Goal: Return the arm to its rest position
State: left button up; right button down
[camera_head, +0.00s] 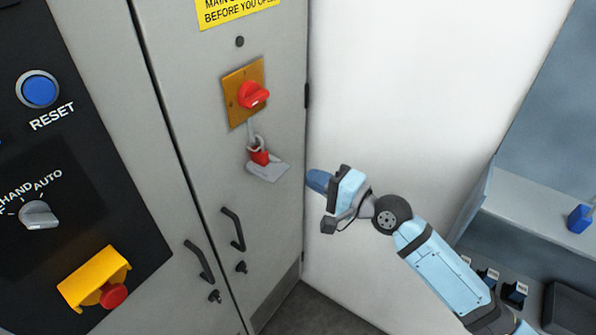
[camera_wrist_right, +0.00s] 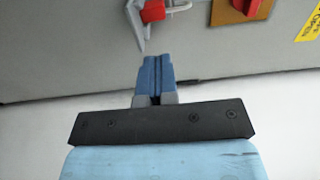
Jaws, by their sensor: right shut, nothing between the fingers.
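My right gripper (camera_head: 318,180) is beside the right edge of the grey cabinet, in front of the white wall. In the right wrist view its blue fingers (camera_wrist_right: 156,78) are together with nothing between them. My right arm reaches in from the lower right of the head view. A red padlock (camera_head: 259,157) with a pale tag (camera_head: 268,171) hangs under the red rotary switch (camera_head: 253,95) on its orange plate, left of the gripper and apart from it. The padlock also shows in the right wrist view (camera_wrist_right: 153,11). My left gripper is not in view.
The grey cabinet (camera_head: 200,120) has two black door handles (camera_head: 233,229). A control panel with a blue reset button (camera_head: 40,90) and a red button (camera_head: 114,296) is at the left. A grey shelf (camera_head: 530,215) with a blue item (camera_head: 580,218) stands at the right.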

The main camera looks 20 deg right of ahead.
jog(key=s+d+f+n+g+h+p, duration=0.1)
jog(key=s+f+n+g+h+p, duration=0.2)
jog(key=s+f+n, duration=1)
jog(key=s+f+h+p, duration=0.3)
jog(key=s+f+h, duration=0.1)
jog(key=s+f, duration=0.4)
jog(key=shift+s+f+h, duration=0.2)
jog(key=shift+s+h, duration=0.05)
jog(key=shift+h, duration=0.15)
